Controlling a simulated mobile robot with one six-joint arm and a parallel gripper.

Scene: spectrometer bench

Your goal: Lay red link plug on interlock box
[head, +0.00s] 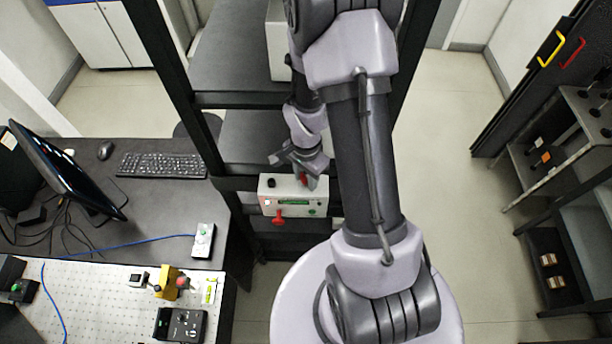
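The interlock box (294,204) is a pale box on the front of the dark rack, with a green display strip, a black knob and a green button. A second red, T-shaped piece (279,216) sticks out low on the box's front, left of centre. My gripper points down just above the box's top.
Rack posts (178,90) and shelves (245,75) stand close around my arm. At left is a desk with a monitor (65,170), a keyboard (160,165) and a perforated board (110,290) with instruments. The floor at right (450,170) is clear.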

